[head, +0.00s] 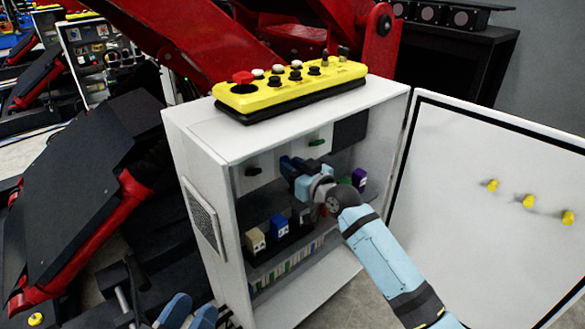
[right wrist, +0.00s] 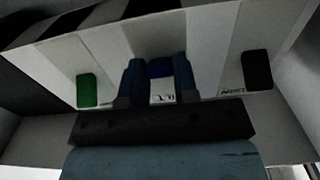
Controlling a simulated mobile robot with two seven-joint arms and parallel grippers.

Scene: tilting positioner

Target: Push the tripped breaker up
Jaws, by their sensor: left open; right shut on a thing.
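The open white cabinet (head: 228,135) stands in the middle of the head view with switches inside. My right gripper (head: 290,166) reaches in at the upper row, between a black switch (head: 252,171) and a green switch (head: 316,142). In the right wrist view my gripper (right wrist: 159,82) is shut on a dark blue breaker (right wrist: 158,70), with a white label low between the fingers. The green switch (right wrist: 87,90) and black switch (right wrist: 257,70) flank it. The gripper hides the breaker in the head view. I cannot tell its lever position. My left gripper (head: 188,311) is open and empty, low outside the cabinet.
Lower inside are a beige block (head: 256,241), a blue block (head: 281,226) and a purple block (head: 359,179). The cabinet door (head: 470,190) stands open at right, with yellow knobs. A yellow control box (head: 290,88) sits on top. Red machine arms (head: 215,35) rise behind.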

